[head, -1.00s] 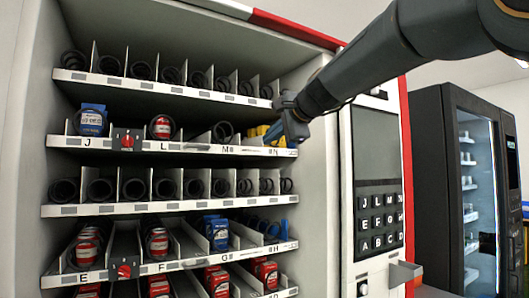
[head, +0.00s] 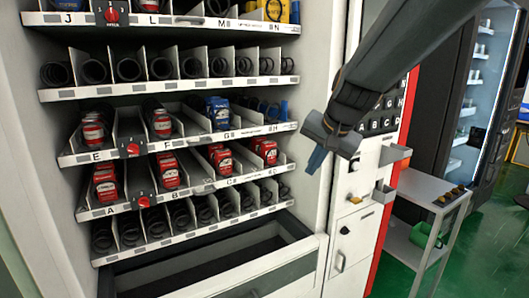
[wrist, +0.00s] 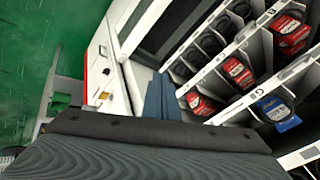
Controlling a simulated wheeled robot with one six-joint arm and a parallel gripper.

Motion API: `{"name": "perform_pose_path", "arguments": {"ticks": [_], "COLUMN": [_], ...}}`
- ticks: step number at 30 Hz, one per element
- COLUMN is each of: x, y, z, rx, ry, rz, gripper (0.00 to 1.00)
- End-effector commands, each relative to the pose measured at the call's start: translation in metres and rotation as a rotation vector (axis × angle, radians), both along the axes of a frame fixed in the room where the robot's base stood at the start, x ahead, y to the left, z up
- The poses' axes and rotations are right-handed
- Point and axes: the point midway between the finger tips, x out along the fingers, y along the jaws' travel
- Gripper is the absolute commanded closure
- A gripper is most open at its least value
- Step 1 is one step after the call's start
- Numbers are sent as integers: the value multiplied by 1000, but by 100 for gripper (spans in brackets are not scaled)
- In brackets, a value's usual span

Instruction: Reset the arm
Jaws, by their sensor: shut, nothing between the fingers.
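My gripper (head: 318,160) is shut and empty. In the head view it hangs in front of the vending machine's right-hand front panel, to the right of the shelves, fingers pointing down. Its blue fingers also show in the wrist view (wrist: 160,98), pressed together beside the shelf ends. The vending machine (head: 343,95) is white with open shelves of black coils. Its keypad (head: 380,118) is partly covered by my arm.
Red cans (head: 105,182) and a blue item (head: 217,112) stand on the shelves. An open bin (head: 300,228) is at the bottom. A white side table (head: 425,188) stands right, before a dark vending machine (head: 480,100). Green floor lies at the lower right.

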Motion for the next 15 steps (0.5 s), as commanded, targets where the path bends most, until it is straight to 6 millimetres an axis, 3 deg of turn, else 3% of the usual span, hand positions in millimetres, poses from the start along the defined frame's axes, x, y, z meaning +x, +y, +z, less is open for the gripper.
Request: {"name": "perform_pose_path", "arguments": {"ticks": [1,6,12,15], "x": [-23,-104,-189,-214], "y": [-9,-37,-58,-64], "z": [-29,-108,-167,-181], "rx": [-49,-200,-307,-332], "ry": [46,186,319,356], "rz": [40,210,395,451], "gripper": [100,100,100,100]}}
